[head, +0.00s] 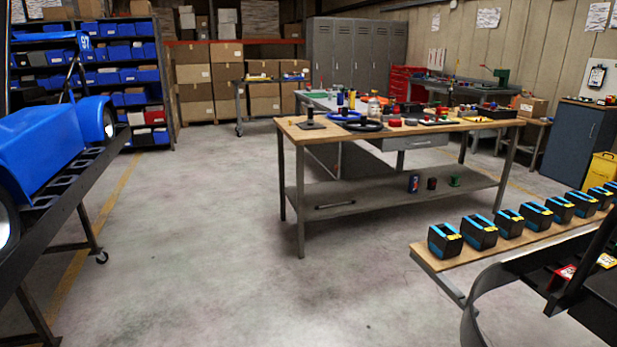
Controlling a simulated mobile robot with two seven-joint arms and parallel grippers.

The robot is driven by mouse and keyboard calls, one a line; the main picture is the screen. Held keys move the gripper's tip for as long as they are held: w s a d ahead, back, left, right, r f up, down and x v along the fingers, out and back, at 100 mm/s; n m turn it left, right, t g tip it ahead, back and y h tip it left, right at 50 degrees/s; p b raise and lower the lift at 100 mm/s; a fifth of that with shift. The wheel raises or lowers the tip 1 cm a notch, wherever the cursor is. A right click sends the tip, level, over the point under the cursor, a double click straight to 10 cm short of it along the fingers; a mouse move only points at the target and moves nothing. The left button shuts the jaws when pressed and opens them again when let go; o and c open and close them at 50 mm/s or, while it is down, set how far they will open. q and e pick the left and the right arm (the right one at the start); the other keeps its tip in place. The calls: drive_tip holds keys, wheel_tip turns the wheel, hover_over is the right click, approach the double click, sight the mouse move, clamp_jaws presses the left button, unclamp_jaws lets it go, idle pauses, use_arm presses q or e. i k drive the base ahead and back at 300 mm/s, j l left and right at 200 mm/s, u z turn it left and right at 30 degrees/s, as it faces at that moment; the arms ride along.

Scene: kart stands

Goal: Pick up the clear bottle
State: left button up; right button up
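A small clear bottle (374,106) appears to stand upright on the wooden-topped workbench (300,133), toward its back edge and left of the middle. It is small and distant, with other items close around it. Neither of my grippers shows in the head view, and nothing is seen touching the bottle.
Around the bottle are yellow and blue cylinders, dark rings (362,126) and red parts. A blue kart (50,140) on a stand is at left. A low bench with several black-and-blue boxes (445,240) is at right. Open concrete floor (210,230) lies between.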

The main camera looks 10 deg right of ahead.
sight(452, 104)
drive_tip(key=i+u, duration=0.2)
drive_tip(key=i, duration=1.15)
drive_tip(key=i+z, duration=0.2)
drive_tip(key=i, duration=0.45)
drive_tip(key=i+j+z, duration=0.2)
drive_tip(key=i, duration=0.5)
drive_tip(key=i+l+z, duration=0.1)
drive_tip(key=i+z, duration=0.5)
drive_tip(key=z, duration=0.15)
drive_tip(key=i+z, duration=0.35)
drive_tip(key=i+l+z, duration=0.15)
drive_tip(key=i+z, duration=0.4)
drive_tip(key=z, duration=0.2)
drive_tip(key=i+z, duration=0.35)
drive_tip(key=i+u, duration=0.3)
drive_tip(key=i, duration=0.25)
drive_tip(key=i+l+u, duration=0.3)
drive_tip(key=i, duration=0.25)
drive_tip(key=i+l+u, duration=0.1)
drive_tip(key=i+u, duration=0.2)
drive_tip(key=i+l+u, duration=0.2)
drive_tip(key=i+u, duration=0.15)
drive_tip(key=i+z, duration=0.1)
drive_tip(key=z, duration=0.6)
drive_tip(key=i+l+z, duration=0.2)
drive_tip(key=z, duration=0.25)
drive_tip(key=i+z, duration=0.35)
drive_tip(key=z, duration=0.15)
